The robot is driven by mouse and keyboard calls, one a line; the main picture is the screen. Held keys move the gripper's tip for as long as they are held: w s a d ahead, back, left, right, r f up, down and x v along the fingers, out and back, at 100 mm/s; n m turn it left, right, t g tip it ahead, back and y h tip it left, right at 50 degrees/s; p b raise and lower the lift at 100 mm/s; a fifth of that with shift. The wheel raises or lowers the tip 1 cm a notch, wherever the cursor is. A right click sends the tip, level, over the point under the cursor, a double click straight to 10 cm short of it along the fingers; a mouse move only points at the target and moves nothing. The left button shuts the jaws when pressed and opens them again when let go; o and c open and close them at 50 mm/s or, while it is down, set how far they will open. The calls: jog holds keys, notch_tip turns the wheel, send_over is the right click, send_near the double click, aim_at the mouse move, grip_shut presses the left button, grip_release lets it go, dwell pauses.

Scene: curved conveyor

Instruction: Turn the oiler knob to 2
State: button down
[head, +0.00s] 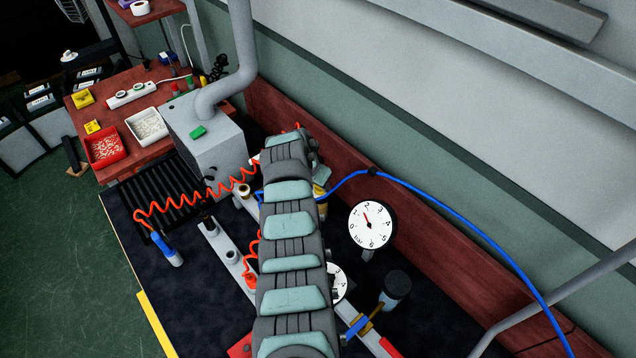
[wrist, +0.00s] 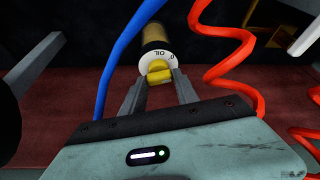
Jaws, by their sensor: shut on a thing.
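The yellow oiler knob (wrist: 159,72) shows in the wrist view, in front of a white dial ring (wrist: 155,57) lettered "OIL". A mark that looks like 0 shows at the ring's right side. A tan cylindrical body (wrist: 155,36) stands behind the ring. My gripper (wrist: 159,77) is shut on the knob, one finger on each side. The other dial marks and the knob's exact setting cannot be read. In the head view my arm covers the gripper and the knob; a yellowish part (head: 320,196) shows just right of the arm.
A blue hose (head: 440,200) and a red coiled hose (head: 195,198) run close to my arm. A round bar gauge (head: 371,225) stands at right, with a dark-topped part (head: 397,285) below it. A grey box with a pipe (head: 205,140) stands at left.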

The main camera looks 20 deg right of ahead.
jog(key=shift+f, duration=0.1)
jog(key=c, duration=0.9)
grip_release()
jog(key=shift+v, duration=0.8)
jog(key=v, duration=0.9)
